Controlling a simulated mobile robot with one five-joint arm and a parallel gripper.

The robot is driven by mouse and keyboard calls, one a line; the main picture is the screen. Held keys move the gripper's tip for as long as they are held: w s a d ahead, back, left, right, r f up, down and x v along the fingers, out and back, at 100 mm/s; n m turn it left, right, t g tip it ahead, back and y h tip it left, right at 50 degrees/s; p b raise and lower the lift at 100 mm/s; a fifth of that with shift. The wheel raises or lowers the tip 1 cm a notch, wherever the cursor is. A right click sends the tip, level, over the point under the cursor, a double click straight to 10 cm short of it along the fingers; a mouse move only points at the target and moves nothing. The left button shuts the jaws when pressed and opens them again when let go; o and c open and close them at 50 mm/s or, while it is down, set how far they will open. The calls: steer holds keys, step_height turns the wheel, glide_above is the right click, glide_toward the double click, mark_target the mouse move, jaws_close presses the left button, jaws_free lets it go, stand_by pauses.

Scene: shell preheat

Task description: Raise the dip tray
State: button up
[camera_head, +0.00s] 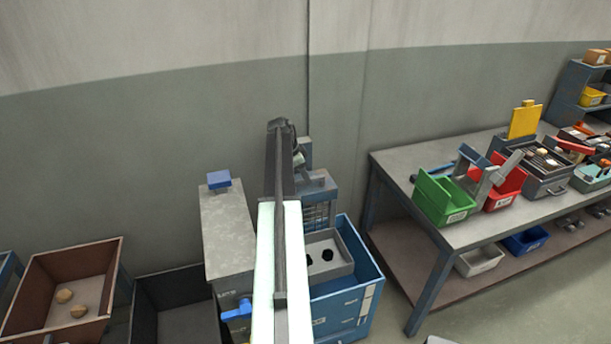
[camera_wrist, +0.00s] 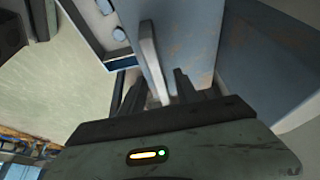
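A grey tray (camera_head: 325,253) with dark round openings or pieces in it sits in the top of a blue tank (camera_head: 362,272) in the head view; my arm covers its left part. I take it to be the dip tray. My gripper's fingers are hidden in the head view, behind the end of my arm. In the wrist view, my gripper (camera_wrist: 160,78) has its dark fingers on either side of a pale grey bar (camera_wrist: 148,45). I cannot tell whether the fingers touch the bar.
A grey cabinet (camera_head: 226,235) with a blue knob (camera_head: 219,180) and a blue handle (camera_head: 237,310) stands left of my arm. A brown bin (camera_head: 110,262) stands further left. A workbench (camera_head: 400,165) with a green bin (camera_head: 440,200) is at the right. The wall is close behind.

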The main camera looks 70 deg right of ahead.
steer(key=p+v, duration=0.7)
steer(key=v, duration=0.1)
steer(key=shift+f, duration=0.1)
stand_by(0.9)
